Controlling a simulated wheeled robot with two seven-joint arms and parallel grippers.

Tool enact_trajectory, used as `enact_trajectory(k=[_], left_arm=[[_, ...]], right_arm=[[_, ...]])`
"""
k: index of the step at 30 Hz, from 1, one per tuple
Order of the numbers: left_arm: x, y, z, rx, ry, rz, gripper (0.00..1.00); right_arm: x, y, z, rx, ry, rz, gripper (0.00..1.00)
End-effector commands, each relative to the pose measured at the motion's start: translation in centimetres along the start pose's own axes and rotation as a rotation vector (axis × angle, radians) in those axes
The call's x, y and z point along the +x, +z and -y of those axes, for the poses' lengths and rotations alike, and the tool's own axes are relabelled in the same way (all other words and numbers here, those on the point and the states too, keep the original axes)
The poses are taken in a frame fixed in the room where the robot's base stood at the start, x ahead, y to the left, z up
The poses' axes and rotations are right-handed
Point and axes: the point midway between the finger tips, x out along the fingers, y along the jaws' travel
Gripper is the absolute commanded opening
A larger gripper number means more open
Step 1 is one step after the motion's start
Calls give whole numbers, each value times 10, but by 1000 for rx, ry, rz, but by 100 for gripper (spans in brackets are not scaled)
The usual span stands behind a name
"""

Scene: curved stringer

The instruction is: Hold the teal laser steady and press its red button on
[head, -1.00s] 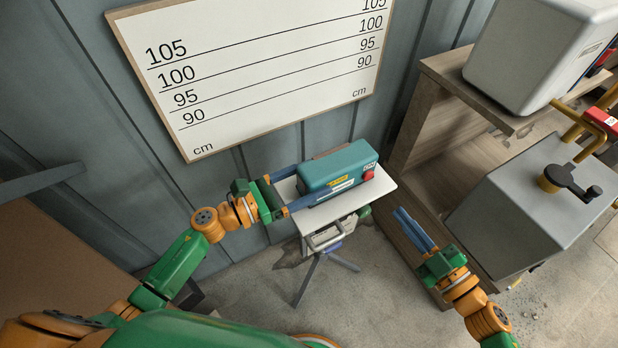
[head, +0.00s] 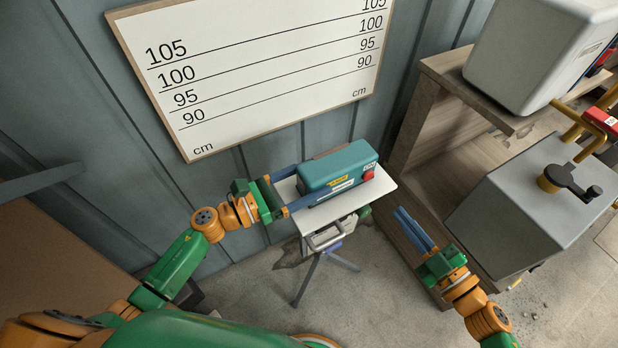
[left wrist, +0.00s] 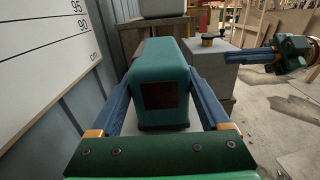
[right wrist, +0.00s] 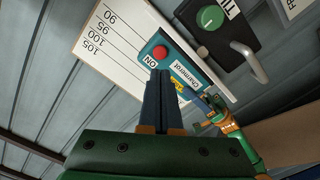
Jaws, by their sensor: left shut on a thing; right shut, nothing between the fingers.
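The teal laser (head: 338,168) sits on a small white platform (head: 376,195) on a tripod. My left gripper (head: 298,190) is shut on the laser, with a blue finger along each side; the left wrist view shows the laser (left wrist: 158,85) between both fingers. My right gripper (head: 412,228) is shut and empty, its blue fingers together, apart from the laser to the right of the platform and lower in the head view.
A white board (head: 260,70) with centimetre lines hangs on the grey panelled wall behind. A wooden shelf (head: 425,120) and grey boxes (head: 530,215) stand at the right. A green knob (right wrist: 209,18) shows under the platform.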

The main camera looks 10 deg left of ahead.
Motion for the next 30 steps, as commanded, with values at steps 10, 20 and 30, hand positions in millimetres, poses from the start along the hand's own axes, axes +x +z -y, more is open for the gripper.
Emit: enact_trajectory(k=[10,20,30], left_arm=[[0,0,0,-1,0,0,0],[0,0,0,-1,0,0,0],[0,0,0,-1,0,0,0]], right_arm=[[4,-16,2,232,53,-63,0],[2,-42,-17,2006,468,-616,0],[2,-9,9,2708,717,-904,0]])
